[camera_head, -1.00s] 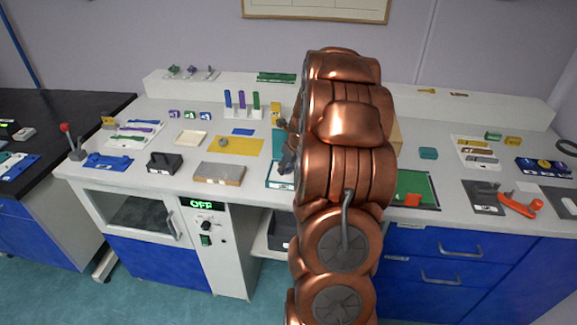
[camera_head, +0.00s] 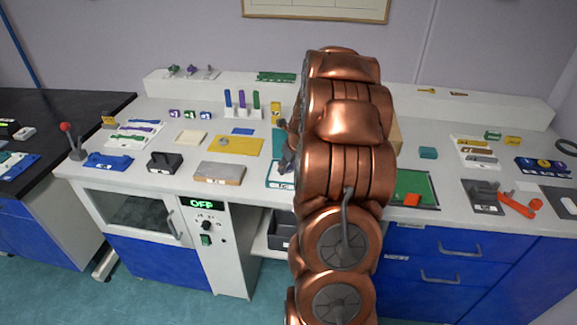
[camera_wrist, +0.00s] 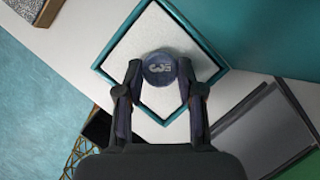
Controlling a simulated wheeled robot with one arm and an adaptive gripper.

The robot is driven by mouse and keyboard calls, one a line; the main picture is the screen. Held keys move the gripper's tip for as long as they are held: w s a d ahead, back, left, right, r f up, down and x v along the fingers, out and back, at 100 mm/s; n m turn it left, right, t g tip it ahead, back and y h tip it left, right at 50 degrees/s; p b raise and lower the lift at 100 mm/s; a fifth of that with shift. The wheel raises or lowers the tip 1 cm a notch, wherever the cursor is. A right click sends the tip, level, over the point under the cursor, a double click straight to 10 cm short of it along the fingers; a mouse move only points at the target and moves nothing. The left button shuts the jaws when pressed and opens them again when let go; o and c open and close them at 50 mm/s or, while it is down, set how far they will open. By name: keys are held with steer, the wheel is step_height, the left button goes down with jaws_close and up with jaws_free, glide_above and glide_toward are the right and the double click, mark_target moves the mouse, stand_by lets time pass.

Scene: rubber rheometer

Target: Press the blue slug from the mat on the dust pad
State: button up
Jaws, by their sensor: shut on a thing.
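The dark blue round slug (camera_wrist: 159,69), with pale marks on its top, is between my fingertips in the wrist view. My gripper (camera_wrist: 160,78) is shut on it. Slug and fingertips are over the white dust pad (camera_wrist: 146,36) in its teal frame; I cannot tell whether the slug touches the pad. In the head view the teal-framed pad (camera_head: 274,183) shows only in part, beside my copper arm. My gripper (camera_head: 287,157) there is mostly hidden by the arm, and the slug cannot be made out. A yellow mat (camera_head: 246,148) lies to the left.
A grey block (camera_head: 219,173) and a black holder (camera_head: 164,162) stand at the bench front, left of the pad. A rack (camera_head: 241,111) with purple and green pieces stands behind the mat. In the wrist view, grey plates (camera_wrist: 262,130) lie right of the pad.

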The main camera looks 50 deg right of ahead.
stand_by(0.4)
steer(key=shift+r+p, duration=2.7)
steer(key=shift+r, duration=0.75)
